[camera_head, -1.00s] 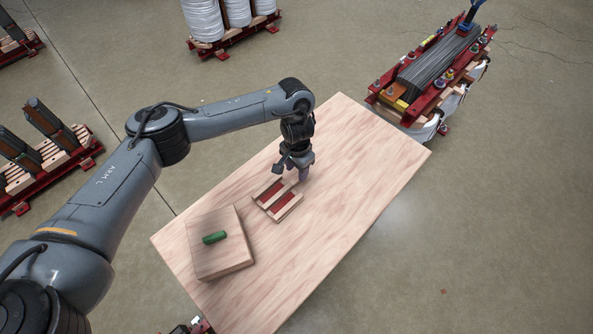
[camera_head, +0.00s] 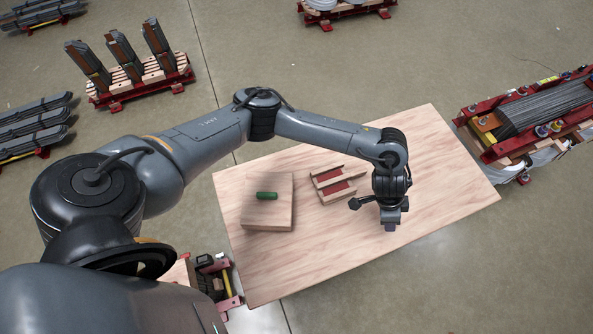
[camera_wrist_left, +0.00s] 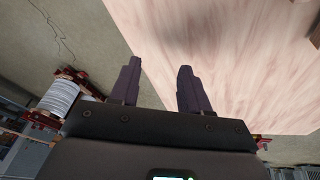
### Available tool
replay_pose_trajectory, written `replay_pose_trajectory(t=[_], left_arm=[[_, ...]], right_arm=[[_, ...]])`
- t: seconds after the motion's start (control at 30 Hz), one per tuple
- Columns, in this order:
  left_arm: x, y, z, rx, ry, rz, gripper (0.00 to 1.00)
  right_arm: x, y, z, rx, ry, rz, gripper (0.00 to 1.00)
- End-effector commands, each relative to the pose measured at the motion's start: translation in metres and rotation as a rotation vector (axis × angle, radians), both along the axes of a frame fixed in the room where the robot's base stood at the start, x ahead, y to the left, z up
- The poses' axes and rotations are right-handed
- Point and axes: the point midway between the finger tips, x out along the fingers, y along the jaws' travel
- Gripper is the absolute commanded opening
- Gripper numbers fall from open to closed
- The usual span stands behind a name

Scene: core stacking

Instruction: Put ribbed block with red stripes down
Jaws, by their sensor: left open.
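The ribbed block with red stripes (camera_head: 331,183) lies on the wooden table (camera_head: 320,245), its pale ribs and red strips facing up. My left gripper (camera_head: 391,226) is to the right of the block, apart from it, over bare table. In the left wrist view its two dark fingers (camera_wrist_left: 157,88) are spread with nothing between them. The block is not clearly seen in the left wrist view; only a small piece of something shows at the right edge. My right gripper is not in view.
A square wooden block (camera_head: 268,215) with a green cylinder (camera_head: 266,196) on top sits on the left of the table. Red-framed racks stand on the floor around, one with a dark core (camera_head: 545,110) near the table's right end. The table's front right is clear.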

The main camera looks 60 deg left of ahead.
Motion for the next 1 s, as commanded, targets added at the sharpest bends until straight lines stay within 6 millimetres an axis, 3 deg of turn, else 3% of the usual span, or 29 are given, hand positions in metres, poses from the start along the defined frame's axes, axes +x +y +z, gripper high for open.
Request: replay_pose_trajectory(t=[0.03,0.1,0.2,0.3,0.37,0.47,0.67,0.8,1.0], left_arm=[[-0.019,-0.037,-0.006,-0.066,-0.042,-0.059,0.46],[-0.033,-0.078,0.000,-0.143,-0.130,-0.110,0.46],[-0.051,-0.118,0.015,-0.231,-0.245,-0.128,0.46],[-0.063,-0.136,0.036,-0.283,-0.342,-0.088,0.46],[-0.068,-0.135,0.047,-0.293,-0.387,-0.042,0.46],[-0.075,-0.115,0.060,-0.275,-0.430,0.062,0.46],[-0.108,-0.027,0.058,-0.134,-0.380,0.292,0.46],[-0.150,0.040,0.046,-0.016,-0.272,0.411,0.46],[-0.208,0.101,0.036,0.096,-0.129,0.497,0.46]], right_arm=[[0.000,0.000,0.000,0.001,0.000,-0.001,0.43],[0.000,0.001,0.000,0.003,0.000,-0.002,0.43],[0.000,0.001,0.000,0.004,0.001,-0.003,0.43],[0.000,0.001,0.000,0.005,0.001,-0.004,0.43],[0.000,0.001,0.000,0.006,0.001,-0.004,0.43],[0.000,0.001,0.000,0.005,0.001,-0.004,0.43],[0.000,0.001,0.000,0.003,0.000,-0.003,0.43],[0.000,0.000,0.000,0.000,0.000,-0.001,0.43],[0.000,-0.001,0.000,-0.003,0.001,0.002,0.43]])
